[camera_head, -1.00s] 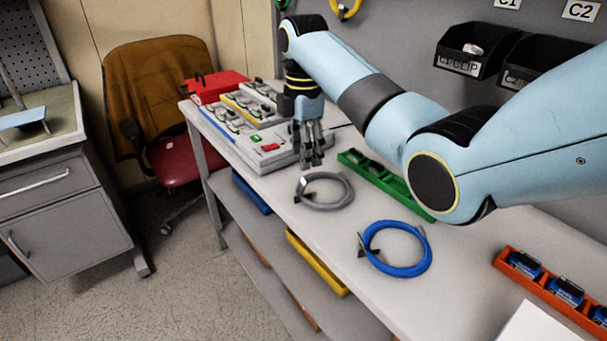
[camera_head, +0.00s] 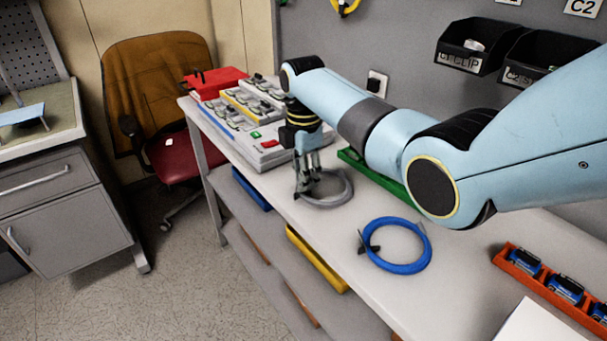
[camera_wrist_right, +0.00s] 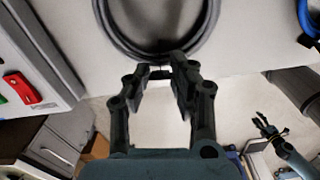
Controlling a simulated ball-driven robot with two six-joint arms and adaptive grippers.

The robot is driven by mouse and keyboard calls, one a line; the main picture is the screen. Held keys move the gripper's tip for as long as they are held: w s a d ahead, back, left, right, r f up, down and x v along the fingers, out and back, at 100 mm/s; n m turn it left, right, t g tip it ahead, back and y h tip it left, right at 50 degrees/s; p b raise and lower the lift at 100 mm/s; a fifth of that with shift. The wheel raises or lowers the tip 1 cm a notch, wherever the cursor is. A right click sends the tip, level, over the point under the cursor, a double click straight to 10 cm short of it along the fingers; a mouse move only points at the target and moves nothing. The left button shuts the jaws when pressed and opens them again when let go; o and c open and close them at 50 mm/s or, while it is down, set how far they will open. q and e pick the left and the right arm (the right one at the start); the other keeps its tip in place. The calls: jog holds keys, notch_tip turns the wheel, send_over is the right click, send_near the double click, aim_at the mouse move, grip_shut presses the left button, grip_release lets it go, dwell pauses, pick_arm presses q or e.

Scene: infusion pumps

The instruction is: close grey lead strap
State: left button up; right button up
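The grey lead (camera_head: 330,201) lies coiled on the white bench; it also shows in the right wrist view (camera_wrist_right: 125,42). Its strap (camera_wrist_right: 161,68) is at the coil's near edge, dark, small and partly hidden by the fingers. I cannot tell whether the strap is open or closed. My right gripper (camera_head: 303,190) points down at the left side of the coil. In the wrist view its fingers (camera_wrist_right: 164,74) stand apart on either side of the strap. My left gripper (camera_wrist_right: 267,127) shows small at the lower right of the wrist view; its opening is unclear.
A blue coiled lead (camera_head: 428,250) lies nearer on the bench. A pump unit (camera_head: 262,146) stands behind and left of my right gripper. A green rack (camera_head: 378,174) is behind the coil, partly under my arm. An orange rack (camera_head: 547,282) is at the right.

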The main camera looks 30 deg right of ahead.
grip_shut()
jog(key=shift+d, duration=0.1)
jog(key=shift+d+f+y, duration=0.1)
jog(key=shift+d+y, duration=0.25)
jog(key=shift+y, duration=0.45)
jog(key=shift+d+f+y, duration=0.25)
jog(key=shift+y, duration=0.55)
jog(key=y+b, duration=0.2)
jog(key=shift+d+f+b, duration=0.3)
jog(key=shift+f+b, duration=0.05)
jog(key=shift+f, duration=0.05)
jog(key=shift+d+t+y+b, duration=0.15)
jog(key=shift+t+y+b, duration=0.15)
jog(key=shift+y+b, duration=0.8)
